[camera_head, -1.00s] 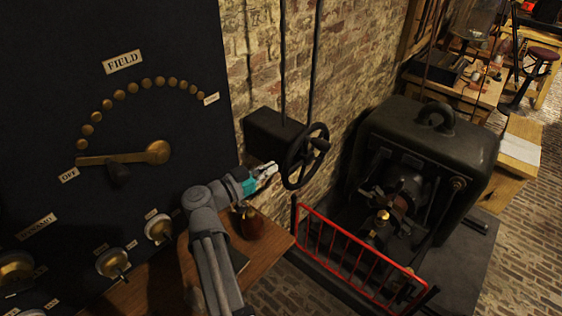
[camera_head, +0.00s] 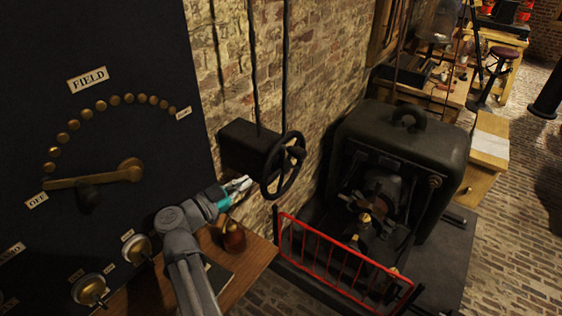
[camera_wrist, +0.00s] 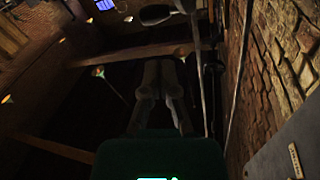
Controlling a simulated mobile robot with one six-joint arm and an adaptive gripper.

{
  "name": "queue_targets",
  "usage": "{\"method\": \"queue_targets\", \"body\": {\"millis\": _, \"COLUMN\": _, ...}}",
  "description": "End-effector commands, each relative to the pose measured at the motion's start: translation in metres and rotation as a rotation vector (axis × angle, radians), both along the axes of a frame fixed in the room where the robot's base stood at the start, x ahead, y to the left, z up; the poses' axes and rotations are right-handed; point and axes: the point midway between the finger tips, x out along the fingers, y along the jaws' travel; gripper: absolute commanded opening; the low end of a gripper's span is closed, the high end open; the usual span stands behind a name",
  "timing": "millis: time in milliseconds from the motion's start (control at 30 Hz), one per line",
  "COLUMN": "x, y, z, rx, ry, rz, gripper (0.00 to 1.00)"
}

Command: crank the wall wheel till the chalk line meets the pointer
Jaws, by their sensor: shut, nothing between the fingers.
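The dark spoked wall wheel (camera_head: 283,165) stands out on the right of a dark box (camera_head: 246,146) on the brick wall, with a knob handle (camera_head: 297,153) on its right side. I cannot make out a chalk line or a pointer. My gripper (camera_head: 246,183) is just left of the wheel's rim, with its fingers shut and empty. It appears apart from the wheel, though depth is hard to judge. In the wrist view my shut fingers (camera_wrist: 160,75) point into a dark area; I cannot identify the wheel there.
A black panel (camera_head: 110,200) with a brass lever and knobs stands at left. A wooden table (camera_head: 250,262) with a round reddish-brown object (camera_head: 233,236) lies below my gripper. A red railing (camera_head: 340,262) guards a large dark machine (camera_head: 400,140) at right. Two vertical rods (camera_head: 285,70) rise behind the wheel.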

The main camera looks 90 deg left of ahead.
Motion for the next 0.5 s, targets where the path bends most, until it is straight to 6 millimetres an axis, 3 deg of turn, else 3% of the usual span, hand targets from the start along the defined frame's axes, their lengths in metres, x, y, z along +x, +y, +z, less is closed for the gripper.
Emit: {"method": "queue_targets", "body": {"millis": 500, "x": -0.0006, "y": -0.0047, "z": -0.0068, "rx": 0.559, "ry": 0.425, "rz": 0.04, "gripper": 0.0}}
